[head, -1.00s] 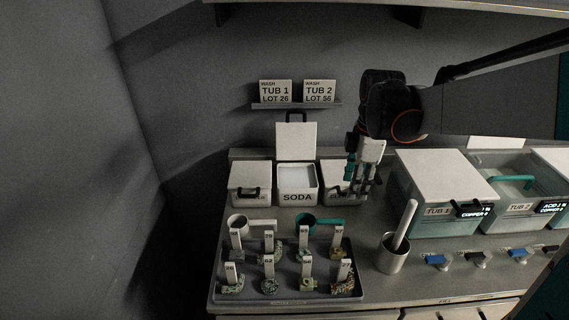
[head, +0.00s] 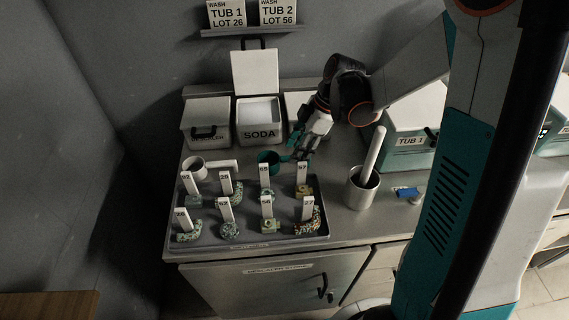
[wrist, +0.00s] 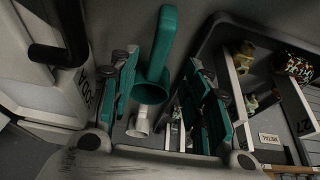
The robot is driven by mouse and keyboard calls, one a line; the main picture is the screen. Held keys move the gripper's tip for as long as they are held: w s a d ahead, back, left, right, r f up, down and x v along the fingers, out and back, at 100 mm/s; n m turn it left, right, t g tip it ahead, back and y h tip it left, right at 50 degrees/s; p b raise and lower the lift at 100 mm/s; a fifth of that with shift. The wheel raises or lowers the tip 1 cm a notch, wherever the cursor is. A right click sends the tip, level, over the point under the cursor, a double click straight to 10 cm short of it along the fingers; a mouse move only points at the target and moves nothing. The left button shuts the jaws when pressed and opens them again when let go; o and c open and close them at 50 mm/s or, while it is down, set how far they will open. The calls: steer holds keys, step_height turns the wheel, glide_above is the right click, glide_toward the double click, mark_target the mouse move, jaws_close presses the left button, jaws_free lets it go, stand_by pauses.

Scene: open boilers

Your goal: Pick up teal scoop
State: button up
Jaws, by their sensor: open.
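The teal scoop (head: 267,158) stands on the counter behind the sample tray, its handle pointing right. My gripper (head: 302,147) is open and hangs over the handle side, hiding part of the handle. In the wrist view, the scoop (wrist: 152,92) shows between the two spread fingers of my gripper (wrist: 160,95), cup nearer the bottom and handle running up. The jaws are empty, and I cannot tell how far above the handle they are.
The sample tray (head: 253,238) with several upright tags lies in front. A white scoop (head: 196,168) sits to the left. The open SODA box (head: 259,134) stands behind. A metal cup with a pestle (head: 361,188) is at the right.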

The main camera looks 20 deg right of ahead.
steer(key=x, duration=0.1)
steer(key=b+x, duration=0.1)
steer(key=x, duration=0.1)
steer(key=b+x, duration=0.1)
steer(key=x, duration=0.1)
steer(key=shift+w+a, duration=0.15)
steer(key=shift+w, duration=0.15)
jaws_close()
